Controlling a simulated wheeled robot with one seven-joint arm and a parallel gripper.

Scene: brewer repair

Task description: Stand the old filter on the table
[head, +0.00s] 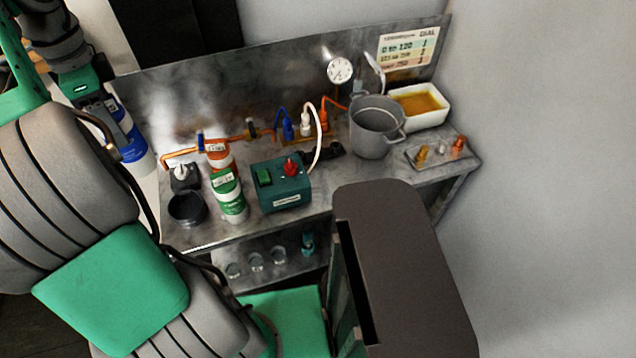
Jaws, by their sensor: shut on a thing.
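A blue and white cylinder (128,138), which I take for the old filter, is at the left, beyond the metal bench's left end. My gripper (110,108) is shut on its upper part, and the cylinder looks slightly tilted. My arm partly covers this area, so I cannot tell whether its base touches anything. A pale surface (148,188) shows below and beside it, mostly hidden by my arm. The metal bench (235,236) carries a green and white canister (229,197) and an orange and white canister (218,155), both upright.
A black cup (187,209), a teal control box (281,186), a grey pot (376,128), a white tub of amber liquid (419,106) and a small tray (437,154) crowd the bench. An orange pipe (235,138) runs along its back. The bench's front edge has narrow clear patches.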

